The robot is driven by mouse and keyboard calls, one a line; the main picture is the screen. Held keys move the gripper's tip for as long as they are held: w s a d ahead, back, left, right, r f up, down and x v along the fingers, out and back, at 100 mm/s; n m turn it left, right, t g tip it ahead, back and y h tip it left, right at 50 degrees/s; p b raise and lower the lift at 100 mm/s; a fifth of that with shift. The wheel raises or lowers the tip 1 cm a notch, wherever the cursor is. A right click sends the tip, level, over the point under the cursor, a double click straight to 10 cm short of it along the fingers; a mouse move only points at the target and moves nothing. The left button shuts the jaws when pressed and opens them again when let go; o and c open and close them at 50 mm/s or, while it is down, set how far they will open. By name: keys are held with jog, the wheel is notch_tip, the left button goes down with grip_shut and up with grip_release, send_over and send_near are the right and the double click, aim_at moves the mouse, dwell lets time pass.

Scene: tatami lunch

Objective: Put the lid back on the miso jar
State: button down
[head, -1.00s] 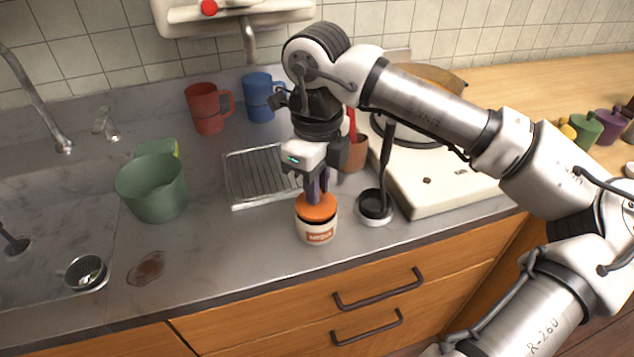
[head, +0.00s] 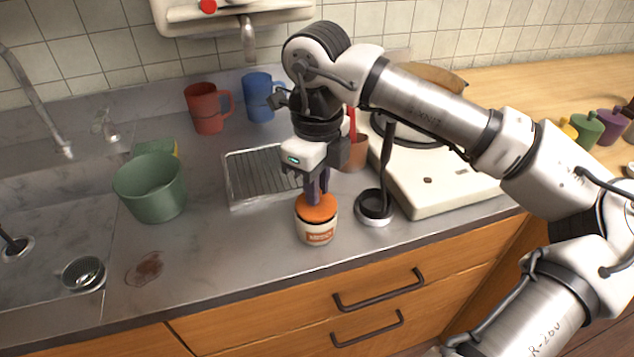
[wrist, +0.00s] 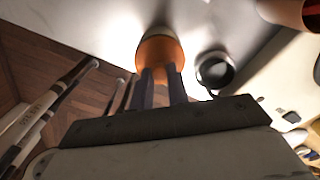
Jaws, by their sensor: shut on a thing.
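The miso jar (head: 317,234) is a small cream jar with an orange-red label, standing upright near the counter's front edge in the head view. The orange lid (head: 316,208) sits on top of the jar, over its mouth; whether it is fully seated I cannot tell. My gripper (head: 318,196) points down from above, its dark fingers shut on the lid. In the wrist view the lid (wrist: 160,50) shows at the fingertips (wrist: 160,72), and it hides most of the jar.
A ladle rest (head: 374,209) with a black ladle stands close right of the jar, before the white stove (head: 450,190). A green tub (head: 150,190) and a brown spill (head: 146,268) are left. Red (head: 205,112) and blue (head: 258,98) mugs stand farther back.

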dwell(0.9)
jog(key=c, duration=0.8)
grip_release()
jog(key=shift+r, duration=0.1)
jog(key=shift+r+p, duration=1.8)
jog(key=shift+r, duration=1.6)
grip_shut()
jog(key=shift+f, duration=0.2)
